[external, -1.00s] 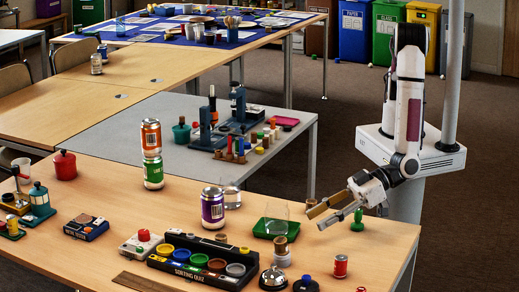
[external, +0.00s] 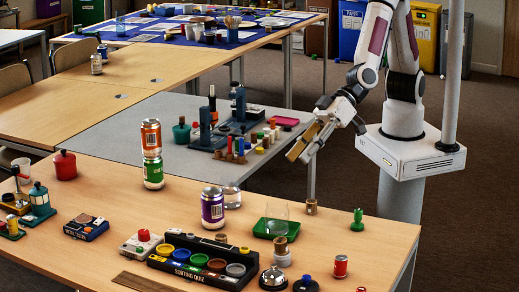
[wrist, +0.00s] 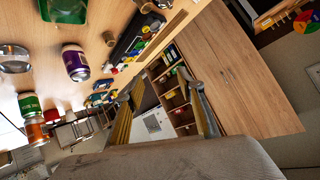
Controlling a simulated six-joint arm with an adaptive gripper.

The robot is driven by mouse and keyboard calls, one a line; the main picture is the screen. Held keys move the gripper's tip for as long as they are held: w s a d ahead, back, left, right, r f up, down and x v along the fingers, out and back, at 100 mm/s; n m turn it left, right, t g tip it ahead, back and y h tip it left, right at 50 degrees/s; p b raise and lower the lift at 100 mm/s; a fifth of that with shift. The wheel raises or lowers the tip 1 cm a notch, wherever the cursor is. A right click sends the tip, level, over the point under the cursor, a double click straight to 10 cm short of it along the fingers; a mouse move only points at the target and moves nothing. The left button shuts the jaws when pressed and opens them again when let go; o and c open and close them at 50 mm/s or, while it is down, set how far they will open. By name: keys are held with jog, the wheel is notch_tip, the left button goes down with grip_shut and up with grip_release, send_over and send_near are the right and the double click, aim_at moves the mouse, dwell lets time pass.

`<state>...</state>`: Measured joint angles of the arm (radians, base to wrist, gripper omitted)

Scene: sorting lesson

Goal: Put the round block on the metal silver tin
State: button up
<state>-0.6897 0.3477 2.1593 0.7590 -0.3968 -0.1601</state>
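A small brown round block (external: 311,206) stands upright on the near table, right of the green tray, in the external view. A low silver-grey round container (external: 232,198) stands beside the purple can; it may be the silver tin, but I cannot tell metal from glass. A similar round grey thing shows in the wrist view (wrist: 14,58). Another brown round piece (external: 280,243) sits on a whitish round base further forward.
The purple can (external: 213,207), green tray (external: 263,229) with a clear vessel, green piece (external: 357,220), red can (external: 340,266) and bell (external: 273,279) stand around. Stacked cans (external: 152,155) rise at left. The sorting quiz box (external: 200,262) lies at the front.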

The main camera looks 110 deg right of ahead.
jog(key=s+d+r+n+g, duration=0.1)
jog(key=s+d+r, duration=0.4)
jog(key=d, duration=0.3)
jog(key=s+d+r+g, duration=0.1)
jog(key=s+d+r, duration=0.45)
jog(key=d, duration=0.25)
jog(key=s+d+m+g+h, duration=0.1)
jog(key=s+d+g+h, duration=0.1)
jog(key=s+d, duration=1.5)
jog(key=shift+s+f+g+h, duration=0.15)
jog(key=shift+s+g+h, duration=0.25)
jog(key=shift+s+h, duration=0.4)
